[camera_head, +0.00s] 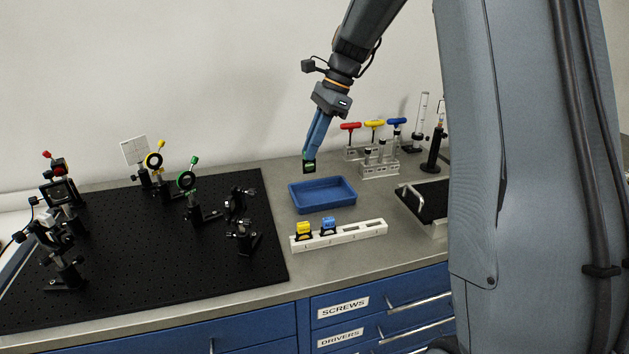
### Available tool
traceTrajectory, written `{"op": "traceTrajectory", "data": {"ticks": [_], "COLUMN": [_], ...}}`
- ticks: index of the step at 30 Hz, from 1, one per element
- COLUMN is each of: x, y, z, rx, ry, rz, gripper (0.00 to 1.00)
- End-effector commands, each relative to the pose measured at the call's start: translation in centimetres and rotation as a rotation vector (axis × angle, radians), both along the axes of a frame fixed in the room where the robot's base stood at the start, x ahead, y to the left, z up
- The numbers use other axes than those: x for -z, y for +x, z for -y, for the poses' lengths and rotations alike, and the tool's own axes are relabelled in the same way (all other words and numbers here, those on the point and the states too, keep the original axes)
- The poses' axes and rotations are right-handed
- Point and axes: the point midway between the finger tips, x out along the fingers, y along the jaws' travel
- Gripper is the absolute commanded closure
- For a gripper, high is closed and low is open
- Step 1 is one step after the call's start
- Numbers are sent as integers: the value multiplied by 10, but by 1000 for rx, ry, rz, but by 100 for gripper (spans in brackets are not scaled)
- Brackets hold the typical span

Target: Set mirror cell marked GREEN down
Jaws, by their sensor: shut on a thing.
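My gripper (308,155) points down with its blue fingers shut on a small dark mirror cell (309,168). A trace of green shows at the cell's top between the fingertips. The cell hangs just behind the back left corner of a blue tray (322,209); I cannot tell its exact height over the grey bench. A white rack (369,232) in front of the tray carries a yellow-marked cell (304,229) and a blue-marked cell (328,225) towards its left end.
A black perforated board (150,270) with several optic mounts fills the left, including a green ring mount (187,180). Behind right stand a holder with red, yellow and blue T-handles (374,124) and a metal rack (380,169). A dark handled tray (428,200) lies right.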

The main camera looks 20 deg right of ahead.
Motion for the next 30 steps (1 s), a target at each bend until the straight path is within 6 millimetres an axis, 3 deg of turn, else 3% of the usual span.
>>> {"op": "traceTrajectory", "data": {"ticks": [6, 18, 30], "x": [36, 76, 84], "y": [-1, -1, -1], "z": [0, 0, 0], "rx": [-1, -1, -1], "ry": [0, 0, -1], "rz": [-3, -3, -1], "gripper": [100, 100, 100]}}
